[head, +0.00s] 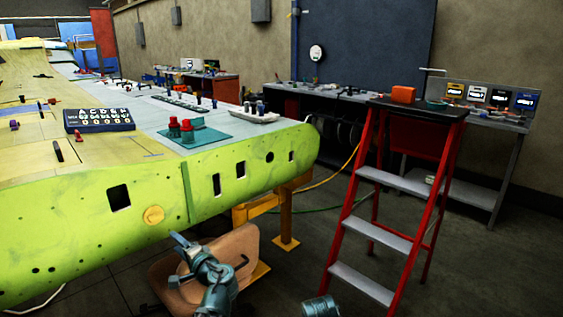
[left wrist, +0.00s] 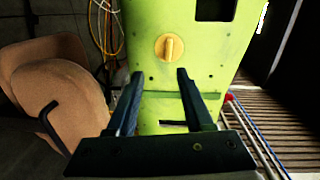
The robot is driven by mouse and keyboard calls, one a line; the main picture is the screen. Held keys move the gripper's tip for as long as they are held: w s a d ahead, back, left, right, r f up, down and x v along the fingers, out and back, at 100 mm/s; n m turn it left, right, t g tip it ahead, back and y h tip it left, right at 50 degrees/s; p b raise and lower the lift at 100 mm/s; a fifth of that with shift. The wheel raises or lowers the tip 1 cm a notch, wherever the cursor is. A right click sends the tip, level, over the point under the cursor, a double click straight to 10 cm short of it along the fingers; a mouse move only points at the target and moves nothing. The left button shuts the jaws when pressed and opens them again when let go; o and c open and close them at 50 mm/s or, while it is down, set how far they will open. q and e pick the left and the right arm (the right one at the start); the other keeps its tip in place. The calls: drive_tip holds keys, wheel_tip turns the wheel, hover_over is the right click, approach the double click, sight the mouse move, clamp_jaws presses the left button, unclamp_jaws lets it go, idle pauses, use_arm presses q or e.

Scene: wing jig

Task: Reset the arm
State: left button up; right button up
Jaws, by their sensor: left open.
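My left gripper (head: 181,240) is in front of the lower edge of the green wing panel (head: 230,185) in the head view. In the left wrist view its two dark fingers (left wrist: 157,88) stand apart with nothing between them. A round yellow knob (head: 153,215) sits on the panel's front face; it also shows in the left wrist view (left wrist: 170,47), ahead of the fingertips and apart from them. A teal cylindrical part of my other arm shows at the bottom edge of the head view. My right gripper is not seen.
A brown chair (head: 235,250) stands close behind my left arm. A red stepladder (head: 385,200) stands to the right. A workbench (head: 340,92) lines the back wall. Tools and a dark label board (head: 98,119) lie on the wing. Open floor lies between the chair and ladder.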

use_arm(q)
drive_tip(key=s+d+n+g+h+p, duration=0.1)
drive_tip(key=s+d+g+h+p, duration=0.4)
drive_tip(key=s+d+p, duration=0.4)
drive_tip(key=s+d+n+g+h+p, duration=0.2)
drive_tip(key=s+d+g+h+p, duration=0.3)
drive_tip(key=d, duration=1.5)
drive_tip(key=s+h+p, duration=0.2)
drive_tip(key=s+p, duration=0.2)
drive_tip(key=s, duration=0.2)
drive_tip(key=shift+s+g, duration=0.3)
drive_tip(key=shift+g, duration=0.1)
drive_tip(key=shift+f, duration=0.1)
